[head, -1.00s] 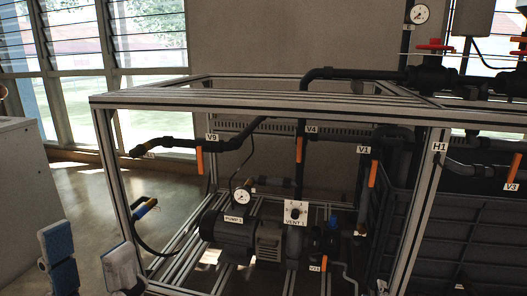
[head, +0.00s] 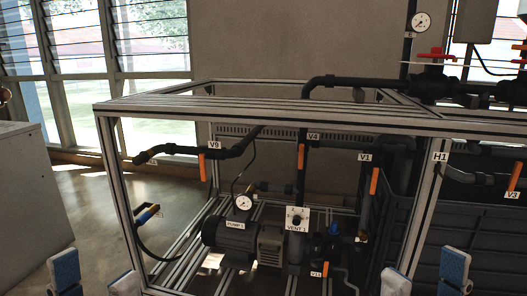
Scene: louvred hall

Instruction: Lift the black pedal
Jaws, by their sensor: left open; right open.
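I cannot make out a black pedal in the head view. A frame of metal profiles (head: 255,117) holds a dark pump (head: 228,238) labelled PUMP 1, black pipes (head: 372,82) and several orange handles. My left gripper (head: 95,281) is open and empty at the bottom left, in front of the frame's left corner. My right gripper (head: 425,279) is open and empty at the bottom right, in front of the frame's right post. Both are cut off by the lower edge.
A grey cabinet (head: 27,190) stands at the far left. Dark panels (head: 478,235) fill the right side. Bare floor (head: 85,215) lies between cabinet and frame.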

